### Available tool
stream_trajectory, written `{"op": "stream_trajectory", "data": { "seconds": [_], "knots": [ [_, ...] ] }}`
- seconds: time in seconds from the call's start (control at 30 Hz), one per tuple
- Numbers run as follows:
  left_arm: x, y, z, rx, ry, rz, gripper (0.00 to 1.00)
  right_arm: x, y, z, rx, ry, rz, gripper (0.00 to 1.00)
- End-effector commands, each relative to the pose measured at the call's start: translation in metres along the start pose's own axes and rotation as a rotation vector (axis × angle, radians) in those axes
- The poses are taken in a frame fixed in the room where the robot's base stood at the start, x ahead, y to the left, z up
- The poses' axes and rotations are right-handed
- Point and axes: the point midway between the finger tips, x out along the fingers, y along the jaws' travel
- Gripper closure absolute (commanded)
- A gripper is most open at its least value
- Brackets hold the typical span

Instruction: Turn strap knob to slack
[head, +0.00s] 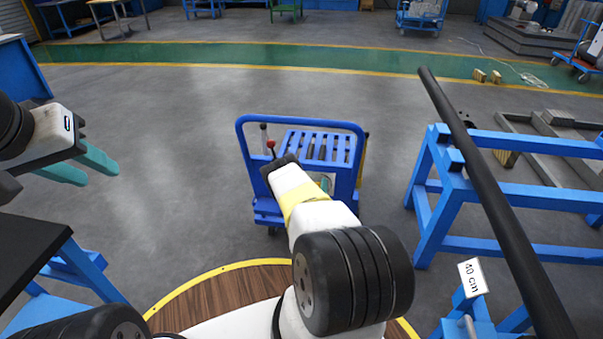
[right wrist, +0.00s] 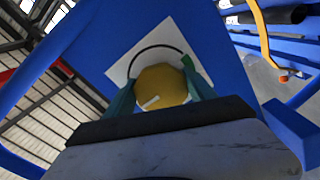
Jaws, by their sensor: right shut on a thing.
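The strap knob (right wrist: 162,88) is a round yellow knob with a white pointer line, in front of a white plate (right wrist: 122,65) on a blue panel. A black arc curves above it on the plate, with a green mark at its right end. My right gripper (right wrist: 160,92) has its teal fingers on either side of the knob and is shut on it. In the head view my right arm reaches to the blue cart (head: 301,122) and hides the knob and fingertips. My left gripper (head: 100,175) is open and empty at the left, away from the cart.
A red-tipped lever (head: 270,144) stands on the cart's left side. A yellow strap (right wrist: 262,35) shows at the wrist view's upper right. A blue stand (head: 520,192) and a long dark bar (head: 490,190) are at the right. The floor left of the cart is clear.

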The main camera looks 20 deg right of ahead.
Motion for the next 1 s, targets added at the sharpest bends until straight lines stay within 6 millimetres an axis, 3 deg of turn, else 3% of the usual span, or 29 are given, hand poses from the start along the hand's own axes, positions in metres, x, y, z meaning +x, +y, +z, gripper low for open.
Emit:
{"op": "stream_trajectory", "data": {
  "seconds": [0.07, 0.1, 0.2, 0.57, 1.0],
  "knots": [
    [0.000, 0.000, 0.000, 0.000, 0.000, 0.000, 0.64, -0.002, -0.002, 0.002, -0.004, -0.004, -0.005, 0.77],
    [0.000, 0.000, 0.000, 0.000, 0.000, 0.000, 0.64, -0.002, -0.002, 0.002, -0.004, -0.004, -0.005, 0.28],
    [0.000, 0.000, 0.000, 0.000, 0.000, 0.000, 0.64, -0.002, -0.002, 0.002, -0.003, -0.003, -0.004, 0.14],
    [0.000, 0.000, 0.000, 0.000, 0.000, 0.000, 0.64, -0.006, -0.001, 0.000, -0.001, -0.001, -0.002, 0.14],
    [0.000, 0.000, 0.000, 0.000, 0.000, 0.000, 0.64, -0.071, -0.001, 0.001, -0.002, -0.002, -0.003, 0.14]
  ]
}}
